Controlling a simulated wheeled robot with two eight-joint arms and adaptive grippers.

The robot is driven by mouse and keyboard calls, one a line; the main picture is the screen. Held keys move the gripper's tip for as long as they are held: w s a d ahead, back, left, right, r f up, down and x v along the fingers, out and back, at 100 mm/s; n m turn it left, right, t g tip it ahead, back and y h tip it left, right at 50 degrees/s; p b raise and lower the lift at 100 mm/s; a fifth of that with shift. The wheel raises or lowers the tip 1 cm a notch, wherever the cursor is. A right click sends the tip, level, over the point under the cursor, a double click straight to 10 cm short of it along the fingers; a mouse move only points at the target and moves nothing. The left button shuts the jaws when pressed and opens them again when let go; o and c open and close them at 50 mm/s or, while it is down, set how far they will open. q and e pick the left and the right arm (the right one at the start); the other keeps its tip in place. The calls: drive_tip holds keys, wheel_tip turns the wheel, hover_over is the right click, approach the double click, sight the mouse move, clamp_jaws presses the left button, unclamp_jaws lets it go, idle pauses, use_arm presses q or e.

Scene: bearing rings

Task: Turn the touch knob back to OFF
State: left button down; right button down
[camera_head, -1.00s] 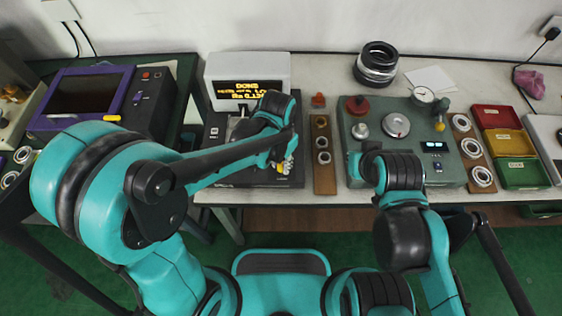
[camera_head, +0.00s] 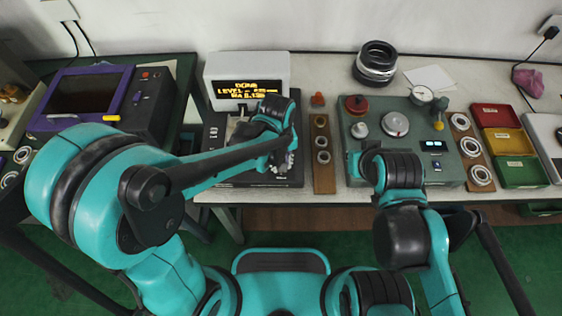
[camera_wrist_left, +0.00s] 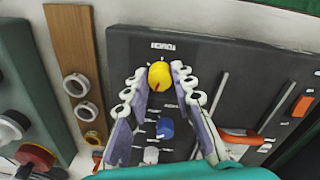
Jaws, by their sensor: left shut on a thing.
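The touch knob (camera_wrist_left: 159,76) is yellow with a red mark and sits under the TOUCH label on a dark panel (camera_wrist_left: 215,62), in the left wrist view. My left gripper (camera_wrist_left: 160,72) is shut on it, one finger on each side. In the head view my left gripper (camera_head: 288,160) is over the right part of the dark unit (camera_head: 230,178), and the knob is hidden. The unit's display (camera_head: 246,90) reads DONE, a LEVEL line and an Ra line. My right arm's wrist end (camera_head: 372,160) is over the green-grey panel; its fingers cannot be made out.
A blue knob (camera_wrist_left: 165,128) and a white knob (camera_wrist_left: 151,155) sit near the touch knob. A wooden strip with rings (camera_head: 322,175) stands right of the unit. The green-grey panel (camera_head: 450,165) with dials, and red, yellow and green bins (camera_head: 497,117), are farther right.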

use_arm(q)
drive_tip(key=shift+n, duration=1.5)
drive_tip(key=c, duration=1.3)
unclamp_jaws()
drive_tip(key=shift+o, duration=0.2)
wheel_tip(320, 180, up, 12)
drive_tip(key=shift+s+a, duration=0.15)
